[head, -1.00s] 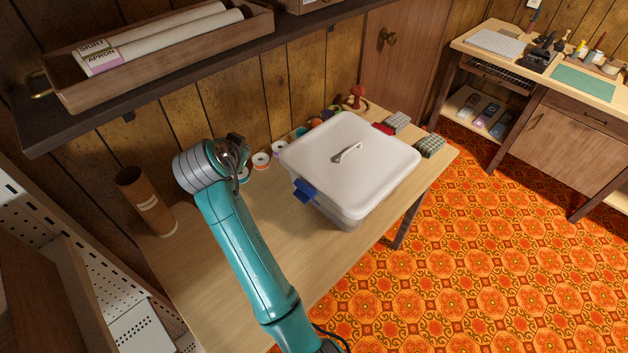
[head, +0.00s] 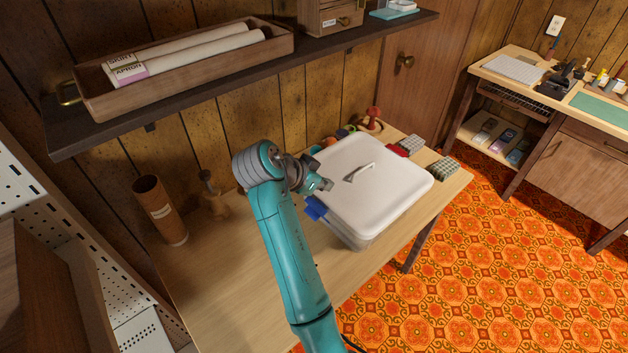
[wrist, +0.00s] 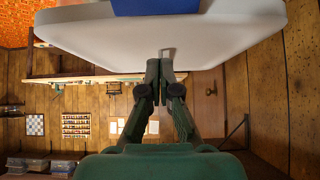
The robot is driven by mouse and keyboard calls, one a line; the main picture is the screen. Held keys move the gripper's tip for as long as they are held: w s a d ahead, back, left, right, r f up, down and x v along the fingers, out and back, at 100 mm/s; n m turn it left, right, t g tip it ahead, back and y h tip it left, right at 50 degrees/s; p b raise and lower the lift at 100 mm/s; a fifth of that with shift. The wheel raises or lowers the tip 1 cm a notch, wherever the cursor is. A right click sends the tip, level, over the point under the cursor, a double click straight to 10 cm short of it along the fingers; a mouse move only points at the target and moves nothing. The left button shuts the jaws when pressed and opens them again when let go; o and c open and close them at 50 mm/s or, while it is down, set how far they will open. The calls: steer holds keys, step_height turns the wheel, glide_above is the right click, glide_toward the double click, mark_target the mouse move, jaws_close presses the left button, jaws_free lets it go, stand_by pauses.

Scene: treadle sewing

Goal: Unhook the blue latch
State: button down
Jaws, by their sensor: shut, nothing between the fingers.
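A translucent box (head: 352,238) with a white lid (head: 400,190) and a pale handle (head: 359,172) stands on the wooden table. The blue latch (head: 314,208) sticks out from the box's left side at the lid's edge. In the wrist view the latch (wrist: 155,7) is cut off by the top border, against the lid (wrist: 225,35). My gripper (head: 325,185) is at the lid's left edge, just above and behind the latch in the head view. Its fingers (wrist: 160,65) are shut and empty. I cannot tell whether they touch the lid.
A cardboard tube (head: 160,210) and a wooden stand (head: 213,195) are at the table's back left. A dark shelf (head: 240,80) overhangs the back. The table's front left is clear.

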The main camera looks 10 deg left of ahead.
mark_target(326, 199)
steer(key=shift+x, duration=0.95)
steer(key=shift+s+a+f, duration=0.55)
steer(key=shift+s+f, duration=0.1)
steer(key=shift+s+a+f, duration=0.4)
steer(key=shift+s, duration=0.2)
